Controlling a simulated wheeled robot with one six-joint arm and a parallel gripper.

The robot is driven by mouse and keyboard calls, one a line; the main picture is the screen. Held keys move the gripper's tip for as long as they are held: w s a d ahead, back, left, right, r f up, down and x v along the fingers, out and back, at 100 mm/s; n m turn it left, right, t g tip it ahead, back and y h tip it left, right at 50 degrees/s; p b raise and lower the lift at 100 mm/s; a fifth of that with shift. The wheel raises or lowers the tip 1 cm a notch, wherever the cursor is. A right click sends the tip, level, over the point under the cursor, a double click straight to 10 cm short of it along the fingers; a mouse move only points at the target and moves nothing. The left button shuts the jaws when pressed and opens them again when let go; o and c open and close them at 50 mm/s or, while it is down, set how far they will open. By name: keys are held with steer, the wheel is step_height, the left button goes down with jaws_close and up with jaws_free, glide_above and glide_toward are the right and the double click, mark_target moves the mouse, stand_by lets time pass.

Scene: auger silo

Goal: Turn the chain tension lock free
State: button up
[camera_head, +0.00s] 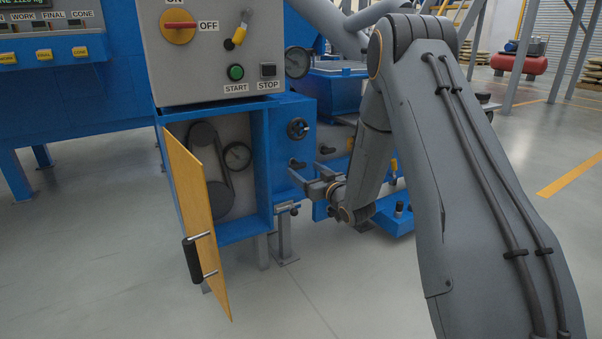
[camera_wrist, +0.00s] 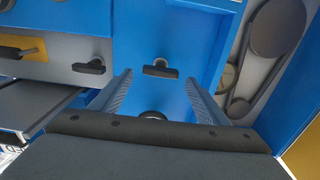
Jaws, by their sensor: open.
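A small black T-shaped handle (camera_head: 297,163), likely the chain tension lock, sits on the blue panel right of the open cabinet. No label on it is readable. In the wrist view the handle (camera_wrist: 160,71) lies crosswise between my fingertips, apart from both. My gripper (camera_head: 306,172) is open and faces the panel; its fingers also show in the wrist view (camera_wrist: 159,77). A round black knob (camera_head: 298,129) is above the handle; in the wrist view it is partly hidden by my gripper's body. The chain or belt loop (camera_head: 223,165) runs over dark wheels inside the cabinet.
The yellow cabinet door (camera_head: 197,220) stands open with a black handle. The grey control box (camera_head: 215,50) hangs above. Another black handle (camera_wrist: 90,66) is on a grey panel beside the blue one. Open floor lies in front.

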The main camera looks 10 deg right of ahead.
mark_target(300, 167)
steer(key=shift+b+x, duration=0.55)
steer(key=shift+x, duration=1.1)
steer(key=c, duration=1.1)
steer(key=shift+o, duration=0.3)
